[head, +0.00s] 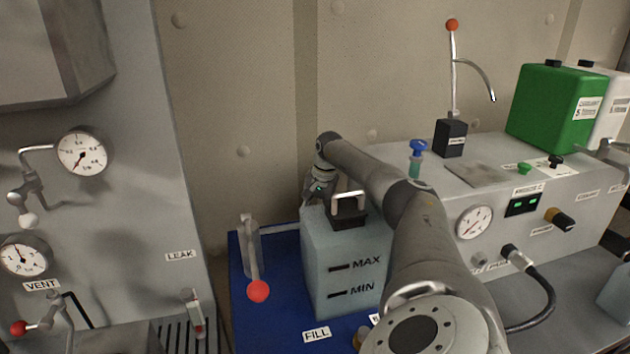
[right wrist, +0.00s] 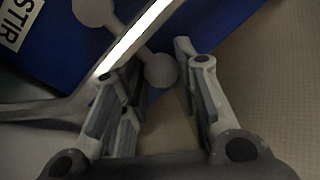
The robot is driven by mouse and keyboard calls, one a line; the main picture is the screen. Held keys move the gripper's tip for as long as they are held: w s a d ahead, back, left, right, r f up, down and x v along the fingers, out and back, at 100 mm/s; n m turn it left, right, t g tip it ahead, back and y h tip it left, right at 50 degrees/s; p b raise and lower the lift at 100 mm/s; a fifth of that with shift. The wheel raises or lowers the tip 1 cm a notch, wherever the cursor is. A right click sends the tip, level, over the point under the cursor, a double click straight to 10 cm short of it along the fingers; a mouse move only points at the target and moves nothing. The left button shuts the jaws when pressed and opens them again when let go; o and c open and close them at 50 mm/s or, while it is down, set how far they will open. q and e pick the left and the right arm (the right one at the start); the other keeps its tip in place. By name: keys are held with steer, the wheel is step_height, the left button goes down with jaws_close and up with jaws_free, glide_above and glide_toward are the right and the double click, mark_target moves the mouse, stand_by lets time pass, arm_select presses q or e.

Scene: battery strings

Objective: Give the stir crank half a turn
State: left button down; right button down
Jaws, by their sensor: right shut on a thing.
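The stir crank shows in the right wrist view as a grey bar with a round hub at the top and a pale ball knob (right wrist: 162,71) at its lower end. The label STIR (right wrist: 12,22) is beside it on the left. My right gripper (right wrist: 158,82) has its fingers on either side of the knob and is shut on it. In the head view my right gripper (head: 317,188) reaches down behind the pale tank (head: 322,250), which hides the crank and the fingertips. My left gripper is in neither view.
The tank, marked MAX and MIN, has a dark cap with a handle (head: 348,200). A grey machine (head: 500,200) with a gauge stands right of my arm.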

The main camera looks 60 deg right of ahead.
steer(key=shift+w+a+f, duration=0.15)
steer(key=shift+a+f, duration=0.05)
steer(key=shift+a, duration=0.25)
stand_by(0.4)
steer(key=c, duration=1.4)
jaws_free()
steer(key=o, duration=0.4)
steer(key=shift+w+a+r, duration=0.1)
steer(key=shift+w+a, duration=0.05)
steer(key=shift+w, duration=0.1)
steer(key=shift+c, duration=0.2)
steer(key=shift+s+d+r, duration=0.2)
steer(key=shift+s+d, duration=0.05)
steer(key=shift+d, duration=0.05)
step_height(320, 180, up, 12)
steer(key=s, duration=0.2)
steer(key=shift+f, duration=0.25)
steer(key=shift+d, duration=0.15)
